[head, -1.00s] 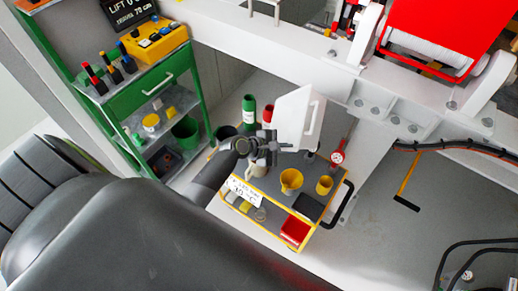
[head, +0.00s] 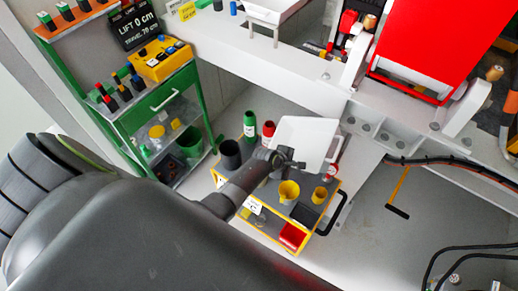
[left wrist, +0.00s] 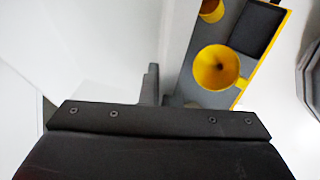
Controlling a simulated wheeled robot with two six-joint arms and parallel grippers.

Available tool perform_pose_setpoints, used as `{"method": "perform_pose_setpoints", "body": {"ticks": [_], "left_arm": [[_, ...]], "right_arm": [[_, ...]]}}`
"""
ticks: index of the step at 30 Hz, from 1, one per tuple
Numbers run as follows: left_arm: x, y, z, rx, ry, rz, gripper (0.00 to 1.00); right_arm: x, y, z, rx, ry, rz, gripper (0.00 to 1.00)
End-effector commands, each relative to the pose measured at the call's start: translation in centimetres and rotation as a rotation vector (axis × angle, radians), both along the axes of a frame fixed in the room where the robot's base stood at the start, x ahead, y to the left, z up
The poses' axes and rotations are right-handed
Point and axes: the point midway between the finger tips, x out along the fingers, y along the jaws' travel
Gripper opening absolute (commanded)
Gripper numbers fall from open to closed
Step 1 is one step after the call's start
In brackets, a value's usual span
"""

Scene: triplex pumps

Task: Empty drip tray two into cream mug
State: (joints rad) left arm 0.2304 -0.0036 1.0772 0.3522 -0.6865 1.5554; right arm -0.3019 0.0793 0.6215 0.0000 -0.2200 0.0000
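In the left wrist view the tray (left wrist: 180,45) is a pale panel seen nearly edge-on beside my dark fingers (left wrist: 158,90). I cannot see a number on the tray or what it holds. The cream mug cannot be made out now; the tray and my arm cover part of the trolley top. My right gripper is not in view.
Another white tray (head: 275,10) sits by the beam. A green shelf (head: 165,90) stands left.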

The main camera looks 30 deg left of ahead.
Motion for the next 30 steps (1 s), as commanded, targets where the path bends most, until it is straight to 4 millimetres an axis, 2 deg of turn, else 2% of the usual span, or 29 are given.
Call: {"method": "perform_pose_setpoints", "body": {"ticks": [13,22,30], "left_arm": [[0.9,-1.4,0.4,0.131,0.065,-0.002,0.0],[1.8,-3.1,0.3,0.25,0.132,-0.002,0.0],[2.7,-4.7,-0.1,0.382,0.201,-0.002,0.0]], "right_arm": [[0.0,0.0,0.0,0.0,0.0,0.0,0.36],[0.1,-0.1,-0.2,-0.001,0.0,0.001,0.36],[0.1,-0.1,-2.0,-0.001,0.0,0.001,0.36]]}}
